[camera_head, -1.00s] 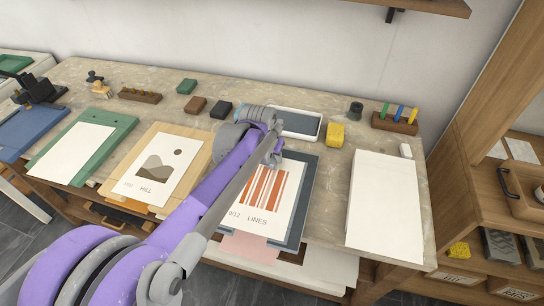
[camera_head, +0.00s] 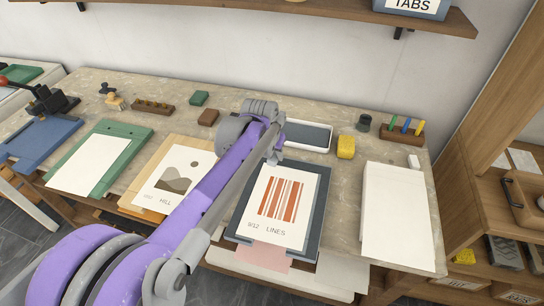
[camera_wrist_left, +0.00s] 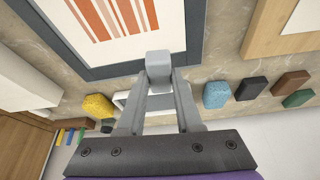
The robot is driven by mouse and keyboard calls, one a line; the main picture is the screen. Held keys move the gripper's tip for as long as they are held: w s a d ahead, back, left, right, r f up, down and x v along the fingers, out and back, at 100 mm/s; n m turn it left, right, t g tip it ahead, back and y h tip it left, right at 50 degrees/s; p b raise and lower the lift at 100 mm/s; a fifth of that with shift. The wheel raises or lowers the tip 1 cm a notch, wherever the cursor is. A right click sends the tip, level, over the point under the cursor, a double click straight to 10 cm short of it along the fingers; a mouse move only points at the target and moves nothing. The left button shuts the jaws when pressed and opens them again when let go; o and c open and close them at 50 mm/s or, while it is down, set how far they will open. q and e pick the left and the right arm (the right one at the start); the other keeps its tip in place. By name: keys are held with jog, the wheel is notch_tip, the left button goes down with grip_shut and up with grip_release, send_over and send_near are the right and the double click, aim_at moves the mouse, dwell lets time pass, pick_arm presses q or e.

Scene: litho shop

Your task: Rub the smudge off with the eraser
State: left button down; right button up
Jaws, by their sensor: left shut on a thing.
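The print marked LINES (camera_head: 270,207), with rust-red stripes on white paper, lies on a dark blue-grey board (camera_head: 314,205). In the left wrist view the print (camera_wrist_left: 112,14) shows at the top. I cannot make out a smudge on its visible part. My left gripper (camera_wrist_left: 158,72) is shut on a small light grey block (camera_wrist_left: 158,62), which looks like the eraser. In the head view the left gripper (camera_head: 273,158) is over the print's far edge, and the arm hides the held block. I cannot tell whether the block touches anything. My right gripper is not in view.
Behind the print are a white-rimmed tray (camera_head: 327,147) and a yellow sponge (camera_head: 346,147). A small white block (camera_head: 413,161) lies by a paper stack (camera_head: 397,215) at right. The HILL print (camera_head: 170,180) is left. A shelf (camera_head: 300,13) hangs above.

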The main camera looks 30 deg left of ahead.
pick_arm(q)
jog(key=shift+r+p, duration=0.75)
jog(key=shift+r, duration=0.7)
jog(key=shift+w+d, duration=0.1)
jog(key=shift+w, duration=0.05)
